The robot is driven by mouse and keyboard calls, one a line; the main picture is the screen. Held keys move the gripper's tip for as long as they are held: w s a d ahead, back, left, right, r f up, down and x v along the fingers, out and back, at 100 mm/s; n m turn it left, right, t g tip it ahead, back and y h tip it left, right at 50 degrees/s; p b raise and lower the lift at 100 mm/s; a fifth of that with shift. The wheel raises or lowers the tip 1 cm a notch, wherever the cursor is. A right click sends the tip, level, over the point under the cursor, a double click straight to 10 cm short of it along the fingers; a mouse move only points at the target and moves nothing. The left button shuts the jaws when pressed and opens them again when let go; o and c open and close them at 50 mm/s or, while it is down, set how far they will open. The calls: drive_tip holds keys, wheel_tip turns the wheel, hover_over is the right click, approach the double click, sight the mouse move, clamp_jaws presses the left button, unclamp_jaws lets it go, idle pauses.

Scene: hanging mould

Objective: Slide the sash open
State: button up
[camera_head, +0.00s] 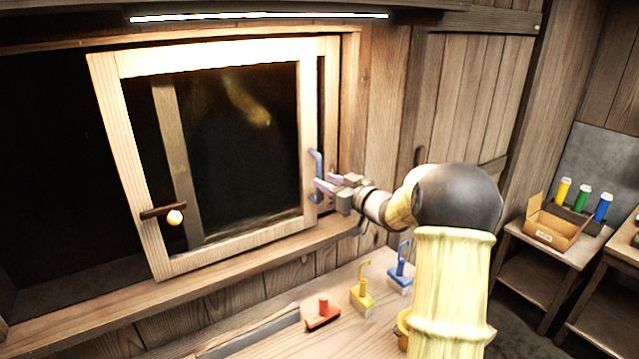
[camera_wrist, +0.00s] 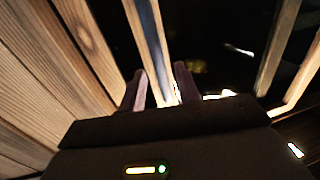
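The sash (camera_head: 120,130) is a pale wooden frame around a dark pane. It stands towards the right of the wide window opening, with a dark area to its left. A blue upright handle (camera_head: 317,165) is on its right stile; it also shows in the wrist view (camera_wrist: 152,40). My gripper (camera_head: 322,187) is at this handle. In the wrist view my purple fingers (camera_wrist: 160,88) stand apart, one on each side of the blue bar. A gap shows beside the left finger; whether the right finger touches is unclear.
A bench (camera_head: 375,313) below the window holds a red block-like piece (camera_head: 322,315), a yellow hooked piece (camera_head: 361,298) and a blue hooked piece (camera_head: 400,270). A side table (camera_head: 515,233) at right holds a cardboard box (camera_head: 550,228) and coloured bottles (camera_head: 581,198).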

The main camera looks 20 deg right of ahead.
drive_tip(key=b+v, duration=0.3)
drive_tip(key=v, duration=1)
drive_tip(key=shift+s+b, duration=0.4)
drive_tip(key=shift+w, duration=0.15)
